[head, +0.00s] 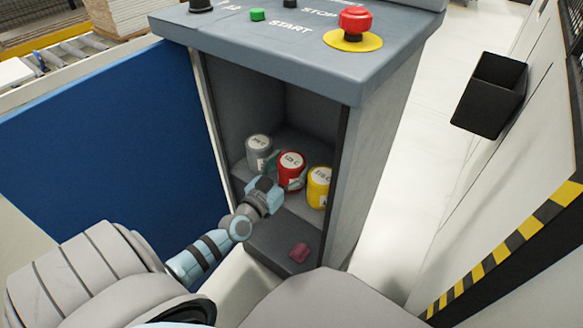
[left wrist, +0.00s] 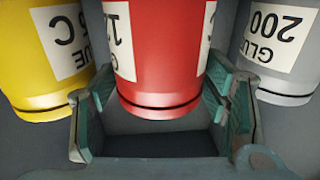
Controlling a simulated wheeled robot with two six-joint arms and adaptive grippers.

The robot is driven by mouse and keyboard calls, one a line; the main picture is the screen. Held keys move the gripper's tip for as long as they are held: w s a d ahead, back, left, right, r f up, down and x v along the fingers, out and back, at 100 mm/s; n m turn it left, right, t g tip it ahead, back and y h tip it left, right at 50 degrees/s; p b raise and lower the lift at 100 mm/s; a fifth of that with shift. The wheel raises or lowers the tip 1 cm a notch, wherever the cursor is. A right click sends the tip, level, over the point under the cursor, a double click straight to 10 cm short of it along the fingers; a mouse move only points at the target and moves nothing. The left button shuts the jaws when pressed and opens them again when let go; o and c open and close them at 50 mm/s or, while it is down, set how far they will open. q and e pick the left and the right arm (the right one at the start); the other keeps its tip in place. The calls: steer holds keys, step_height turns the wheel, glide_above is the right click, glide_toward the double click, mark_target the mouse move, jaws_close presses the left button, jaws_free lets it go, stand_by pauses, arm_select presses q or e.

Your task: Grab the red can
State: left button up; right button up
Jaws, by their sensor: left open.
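The red can (head: 291,166) stands upright on a shelf inside the grey control cabinet, between a grey can (head: 258,147) and a yellow can (head: 319,184). My left gripper (head: 284,176) is at the red can, its fingers on either side of it. In the left wrist view, the red can (left wrist: 160,55) sits between the spread fingers of my open left gripper (left wrist: 155,115). Contact cannot be told. The yellow can (left wrist: 55,55) and the grey can (left wrist: 278,55) flank it closely. My right gripper is not in view.
The cabinet (head: 375,150) has side walls and a top panel with a red emergency button (head: 355,20) above the shelf. A small dark red object (head: 299,252) lies on the lower ledge. A blue panel (head: 110,140) stands left, and a black bin (head: 490,92) hangs at right.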

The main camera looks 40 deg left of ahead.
arm_select(q)
steer(key=shift+w+a+f, duration=0.1)
steer(key=shift+w, duration=0.55)
steer(key=c, duration=1.2)
steer(key=shift+o, duration=0.2)
